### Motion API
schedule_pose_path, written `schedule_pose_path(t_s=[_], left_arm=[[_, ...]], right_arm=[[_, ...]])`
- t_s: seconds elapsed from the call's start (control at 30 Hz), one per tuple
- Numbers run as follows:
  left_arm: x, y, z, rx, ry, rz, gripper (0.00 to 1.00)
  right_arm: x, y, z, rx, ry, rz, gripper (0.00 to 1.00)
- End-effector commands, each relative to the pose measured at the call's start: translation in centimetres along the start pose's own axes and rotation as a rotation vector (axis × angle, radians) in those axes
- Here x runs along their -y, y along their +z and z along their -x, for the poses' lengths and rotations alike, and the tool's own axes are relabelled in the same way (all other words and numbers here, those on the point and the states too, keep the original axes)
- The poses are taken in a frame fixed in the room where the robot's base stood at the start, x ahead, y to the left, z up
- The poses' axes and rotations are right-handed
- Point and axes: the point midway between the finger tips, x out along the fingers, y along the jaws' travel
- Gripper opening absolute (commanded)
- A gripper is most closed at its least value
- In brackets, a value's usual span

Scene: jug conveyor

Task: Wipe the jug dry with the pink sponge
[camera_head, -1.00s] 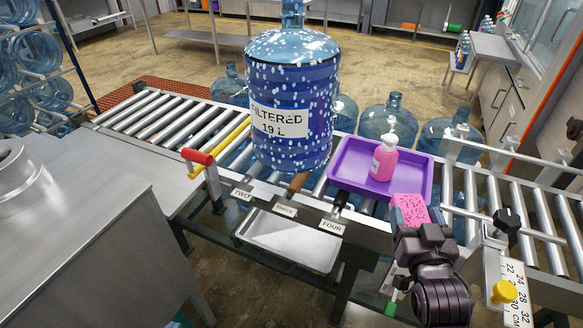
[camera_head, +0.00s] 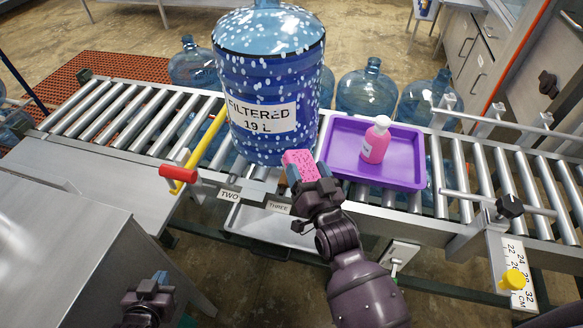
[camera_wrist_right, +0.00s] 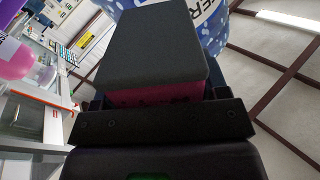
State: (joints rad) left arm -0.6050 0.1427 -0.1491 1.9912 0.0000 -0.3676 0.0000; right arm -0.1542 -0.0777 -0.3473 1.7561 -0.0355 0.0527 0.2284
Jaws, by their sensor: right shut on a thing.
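The large blue jug (camera_head: 272,70) stands upright on the roller conveyor, covered in pale drops, with a label reading "FILTERED 19 L". Its neck is cut off by the top of the head view. My right gripper (camera_head: 308,178) is shut on the pink sponge (camera_head: 300,163) at the jug's lower right side; I cannot tell whether the sponge touches the jug. The sponge's dark face (camera_wrist_right: 152,45) and pink edge fill the middle of the right wrist view, with the jug (camera_wrist_right: 208,22) behind. My left gripper (camera_head: 150,290) is low at the bottom left, its fingers unclear.
A purple tray (camera_head: 400,178) holding a pink soap bottle (camera_head: 376,140) sits right of the jug. A red-handled yellow lever (camera_head: 178,172) is left of it. Several other jugs (camera_head: 372,90) stand behind the conveyor. A steel table (camera_head: 60,240) fills the left front.

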Motion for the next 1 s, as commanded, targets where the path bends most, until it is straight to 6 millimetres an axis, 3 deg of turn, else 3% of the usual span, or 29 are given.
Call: schedule_pose_path(t_s=[0.1,0.27,1.0], left_arm=[[0.1,-0.8,0.6,0.001,-0.001,0.001,0.00],[0.1,-0.7,0.7,0.003,0.000,0.001,0.00],[-0.3,2.0,-1.4,0.007,0.004,-0.001,0.00]], right_arm=[[2.0,1.2,-0.3,-0.004,-0.036,-0.053,0.41],[2.9,2.0,-0.5,-0.009,-0.054,-0.083,0.41],[1.4,2.5,-6.0,-0.008,-0.054,-0.083,0.41]])
